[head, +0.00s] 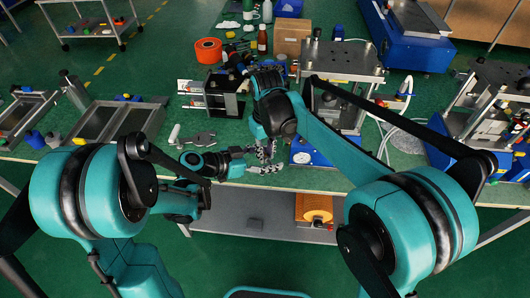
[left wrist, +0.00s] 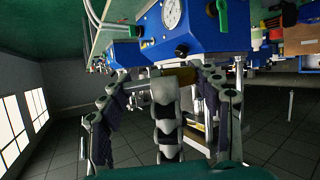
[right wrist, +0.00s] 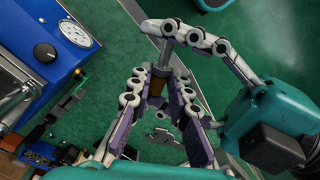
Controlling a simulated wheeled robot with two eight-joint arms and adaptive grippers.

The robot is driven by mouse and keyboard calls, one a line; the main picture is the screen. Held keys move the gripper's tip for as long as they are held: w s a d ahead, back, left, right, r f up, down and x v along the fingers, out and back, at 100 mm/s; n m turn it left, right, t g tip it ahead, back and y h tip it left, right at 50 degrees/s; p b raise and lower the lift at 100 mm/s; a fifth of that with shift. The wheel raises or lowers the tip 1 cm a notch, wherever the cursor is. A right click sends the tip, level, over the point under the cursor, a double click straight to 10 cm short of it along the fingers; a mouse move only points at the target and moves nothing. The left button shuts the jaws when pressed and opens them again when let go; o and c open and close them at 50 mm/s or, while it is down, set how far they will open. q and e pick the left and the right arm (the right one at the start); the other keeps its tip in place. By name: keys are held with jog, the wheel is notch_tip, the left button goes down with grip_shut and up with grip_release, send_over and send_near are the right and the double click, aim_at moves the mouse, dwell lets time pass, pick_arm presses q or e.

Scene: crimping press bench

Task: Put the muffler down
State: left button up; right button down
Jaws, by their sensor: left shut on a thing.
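The muffler appears as a small brownish-gold piece (left wrist: 187,75) between the fingers of my left gripper (left wrist: 165,85) in the left wrist view, partly covered by them. In the head view my left gripper (head: 268,169) reaches in low over the front of the green bench (head: 310,181) and is shut on the muffler. My right gripper (head: 266,150) is right above and beside it, pointing down. Contact with the right fingers cannot be told.
A blue press base with a gauge (right wrist: 75,33) stands close to the right of the grippers in the head view. A grey flat part (head: 196,139) and a white cylinder (head: 174,134) lie to their left. An orange spool (head: 208,50) and a cardboard box (head: 291,38) stand behind.

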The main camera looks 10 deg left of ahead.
pick_arm(q)
jog(key=o, duration=1.3)
jog(key=shift+o, duration=0.2)
